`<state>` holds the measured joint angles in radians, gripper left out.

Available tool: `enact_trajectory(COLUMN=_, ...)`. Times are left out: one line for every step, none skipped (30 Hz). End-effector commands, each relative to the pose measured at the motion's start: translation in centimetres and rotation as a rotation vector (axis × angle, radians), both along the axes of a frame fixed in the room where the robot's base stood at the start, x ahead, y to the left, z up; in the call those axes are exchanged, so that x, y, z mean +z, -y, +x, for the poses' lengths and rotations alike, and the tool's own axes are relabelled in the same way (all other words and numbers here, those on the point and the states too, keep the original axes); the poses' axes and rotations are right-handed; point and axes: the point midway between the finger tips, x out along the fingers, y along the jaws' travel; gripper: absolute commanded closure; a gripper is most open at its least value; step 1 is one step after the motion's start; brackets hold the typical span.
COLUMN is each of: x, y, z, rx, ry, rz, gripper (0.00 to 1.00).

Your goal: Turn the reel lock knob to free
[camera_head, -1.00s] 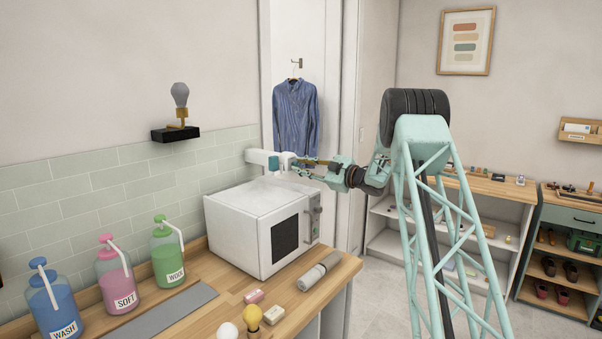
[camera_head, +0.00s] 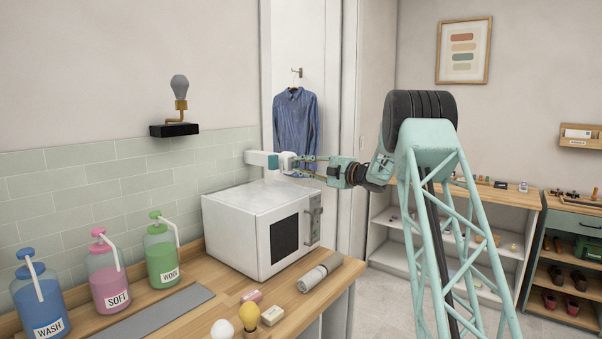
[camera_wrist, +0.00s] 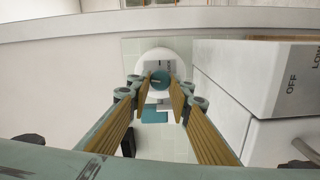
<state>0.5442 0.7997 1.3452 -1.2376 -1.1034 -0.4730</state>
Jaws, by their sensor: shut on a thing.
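The reel (camera_head: 257,158) is a white housing with a teal part, fixed to the tiled wall above the microwave. In the wrist view its round white face (camera_wrist: 150,57) carries a small label too small to read. The teal lock knob (camera_wrist: 160,77) sits on that face, with a thin line across it. My gripper (camera_wrist: 160,88) is shut on the knob, one ribbed tan finger on each side. In the head view my gripper (camera_head: 297,163) reaches the reel from the right, and the knob itself is too small to make out.
The white microwave (camera_head: 235,230) stands close below my gripper; its side (camera_wrist: 235,85) fills the right of the wrist view. A blue striped shirt (camera_head: 296,118) hangs behind. Bottles (camera_head: 161,258) and a bulb (camera_head: 249,316) stand on the wooden counter (camera_head: 335,283).

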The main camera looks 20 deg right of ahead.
Motion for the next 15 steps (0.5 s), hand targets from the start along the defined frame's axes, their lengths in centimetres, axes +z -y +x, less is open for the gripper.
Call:
enact_trajectory(x=-0.25, y=-0.01, z=-0.01, rx=0.0, ry=0.013, rz=-0.024, gripper=0.92)
enact_trajectory(x=-0.26, y=-0.02, z=-0.01, rx=0.0, ry=0.02, rz=-0.037, gripper=0.92)
enact_trajectory(x=-0.27, y=-0.02, z=0.0, rx=0.0, ry=0.029, rz=-0.057, gripper=0.92)
enact_trajectory(x=-0.28, y=-0.01, z=0.0, rx=0.0, ry=0.034, rz=-0.069, gripper=0.92)
enact_trajectory(x=-0.28, y=-0.01, z=0.0, rx=0.0, ry=0.041, rz=-0.082, gripper=0.92)
enact_trajectory(x=-0.28, y=-0.01, z=0.01, rx=0.0, ry=0.048, rz=-0.098, gripper=0.92)
enact_trajectory(x=-0.27, y=0.0, z=0.01, rx=0.0, ry=0.053, rz=-0.108, gripper=0.92)
enact_trajectory(x=-0.27, y=0.0, z=0.01, rx=0.0, ry=0.059, rz=-0.118, gripper=0.92)
enact_trajectory(x=-0.25, y=-0.01, z=0.02, rx=0.0, ry=0.063, rz=-0.13, gripper=0.92)
enact_trajectory(x=-0.24, y=-0.01, z=0.02, rx=0.0, ry=0.067, rz=-0.138, gripper=0.92)
enact_trajectory(x=-0.23, y=-0.01, z=0.02, rx=0.0, ry=0.071, rz=-0.145, gripper=0.92)
enact_trajectory(x=-0.21, y=-0.02, z=0.01, rx=0.0, ry=0.075, rz=-0.154, gripper=0.92)
enact_trajectory(x=-0.19, y=-0.01, z=0.02, rx=0.0, ry=0.078, rz=-0.159, gripper=0.92)
enact_trajectory(x=-0.18, y=-0.01, z=0.02, rx=0.0, ry=0.08, rz=-0.164, gripper=0.92)
enact_trajectory(x=-0.16, y=0.0, z=0.01, rx=0.0, ry=0.082, rz=-0.168, gripper=0.92)
